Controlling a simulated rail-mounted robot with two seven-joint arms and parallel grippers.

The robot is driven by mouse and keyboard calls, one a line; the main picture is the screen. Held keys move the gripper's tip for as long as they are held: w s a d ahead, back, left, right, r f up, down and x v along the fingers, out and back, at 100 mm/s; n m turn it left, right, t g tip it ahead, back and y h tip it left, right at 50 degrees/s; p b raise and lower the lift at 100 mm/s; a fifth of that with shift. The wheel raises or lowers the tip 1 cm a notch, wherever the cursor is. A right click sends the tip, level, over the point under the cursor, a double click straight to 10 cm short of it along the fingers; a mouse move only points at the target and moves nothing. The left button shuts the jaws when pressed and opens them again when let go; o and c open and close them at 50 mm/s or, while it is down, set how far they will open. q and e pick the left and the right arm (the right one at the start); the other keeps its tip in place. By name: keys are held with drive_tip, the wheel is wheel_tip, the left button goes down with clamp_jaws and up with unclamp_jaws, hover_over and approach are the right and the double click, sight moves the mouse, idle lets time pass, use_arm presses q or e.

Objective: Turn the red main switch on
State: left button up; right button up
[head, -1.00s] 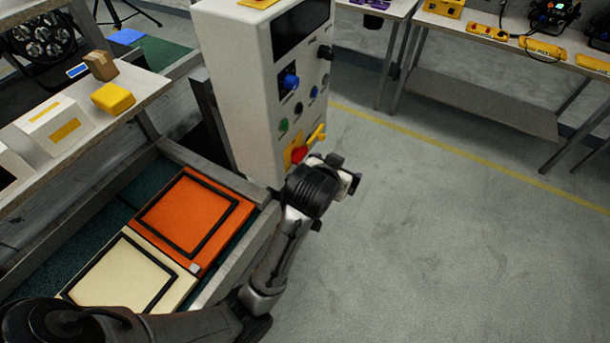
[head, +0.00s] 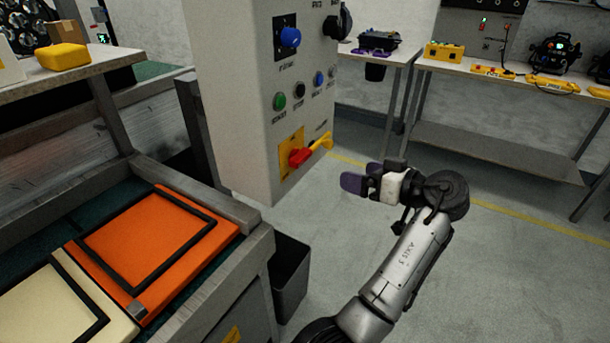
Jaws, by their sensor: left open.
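The red main switch (head: 301,156) is a red rotary handle on a yellow plate (head: 285,142), low on the front of the light grey control cabinet (head: 235,110). A yellow piece (head: 322,142) sticks out beside the handle on its right. My left gripper (head: 361,177) is to the right of the switch and a little lower in the picture, apart from it. Its dark purple fingertips point left, towards the cabinet. It is open and nothing shows between the fingers. The switch is in full view. My right gripper is not in view.
The cabinet also carries a blue knob (head: 290,37), a green button (head: 280,101) and a black knob (head: 333,24). An orange panel (head: 165,295) lies on the conveyor at left. A dark bin (head: 290,275) stands below the cabinet. The floor at right is clear.

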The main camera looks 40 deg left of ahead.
sight(305, 158)
use_arm(q)
drive_tip(key=s+a+n+g+b, duration=0.1)
drive_tip(key=a+b, duration=0.1)
drive_tip(key=a, duration=0.1)
drive_tip(key=s+a+n+g+y+b, duration=0.1)
drive_tip(key=a+n+b, duration=0.1)
drive_tip(key=a, duration=0.2)
drive_tip(key=s+a+n+y+b, duration=0.1)
drive_tip(key=a+n, duration=0.1)
drive_tip(key=a, duration=0.2)
drive_tip(key=shift+s+a+r+g+b, duration=0.2)
drive_tip(key=shift+r+g+b, duration=0.1)
drive_tip(key=shift+g+b, duration=0.1)
drive_tip(key=shift+s+a+r, duration=0.1)
drive_tip(key=shift+a, duration=0.55)
drive_tip(key=shift+c, duration=0.3)
